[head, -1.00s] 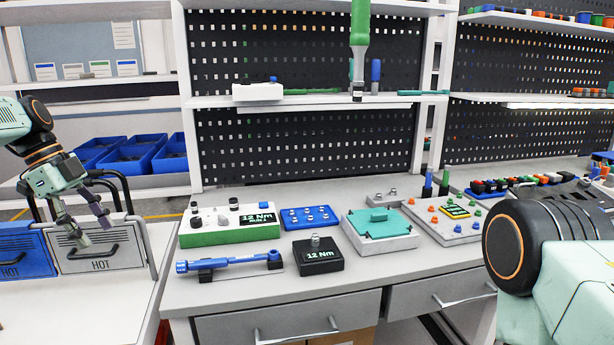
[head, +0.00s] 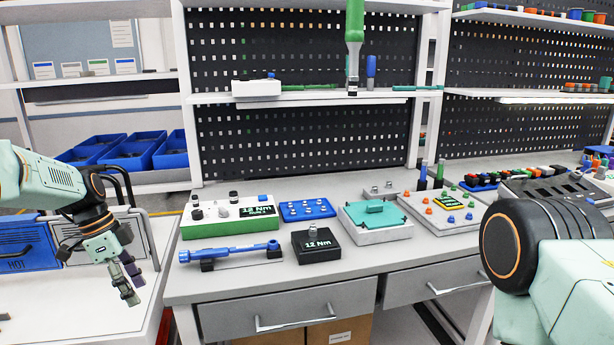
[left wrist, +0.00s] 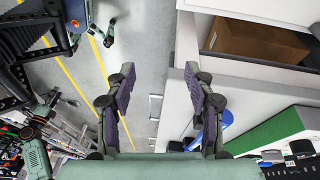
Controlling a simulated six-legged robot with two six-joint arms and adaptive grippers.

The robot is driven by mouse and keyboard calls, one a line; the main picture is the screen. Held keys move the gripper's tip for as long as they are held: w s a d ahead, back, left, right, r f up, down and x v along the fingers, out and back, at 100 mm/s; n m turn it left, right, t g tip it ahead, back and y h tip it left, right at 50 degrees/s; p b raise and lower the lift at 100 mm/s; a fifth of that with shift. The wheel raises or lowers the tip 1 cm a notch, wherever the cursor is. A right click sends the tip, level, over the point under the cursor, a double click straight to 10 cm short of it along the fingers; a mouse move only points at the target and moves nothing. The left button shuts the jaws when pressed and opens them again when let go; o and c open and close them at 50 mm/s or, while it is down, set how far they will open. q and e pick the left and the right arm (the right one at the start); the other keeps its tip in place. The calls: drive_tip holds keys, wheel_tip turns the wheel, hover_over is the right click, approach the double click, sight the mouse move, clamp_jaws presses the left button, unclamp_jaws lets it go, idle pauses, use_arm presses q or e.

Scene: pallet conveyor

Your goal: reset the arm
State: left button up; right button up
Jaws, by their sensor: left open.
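My left gripper (head: 129,279) hangs at the left of the head view, in front of the grey bin and near the right edge of the left table. Its fingers point down and hold nothing.
The workbench (head: 355,265) carries a blue torque wrench (head: 232,250), a black 12 Nm block (head: 316,244), a green-and-white box (head: 228,230), a blue tray (head: 308,210) and a teal-lidded box (head: 376,232). A blue bin (head: 22,247) stands on the left table.

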use_arm(q)
drive_tip(key=s+d+f+n+y, duration=0.1)
drive_tip(key=s+d+f+n, duration=0.3)
drive_tip(key=s+f, duration=0.55)
drive_tip(key=s+d+f+n+y, duration=0.1)
drive_tip(key=s+d+f+n, duration=0.35)
drive_tip(key=f, duration=0.85)
drive_tip(key=s+d+n, duration=0.2)
drive_tip(key=s+n, duration=0.1)
drive_tip(key=s, duration=1)
drive_tip(key=s+d+f+n+y+b, duration=0.1)
drive_tip(key=s+d+n, duration=0.1)
drive_tip(key=s, duration=1.2)
drive_tip(key=shift+s+d+f+n+b, duration=0.15)
drive_tip(key=shift+s+d+n+b, duration=0.15)
drive_tip(key=shift+n, duration=0.15)
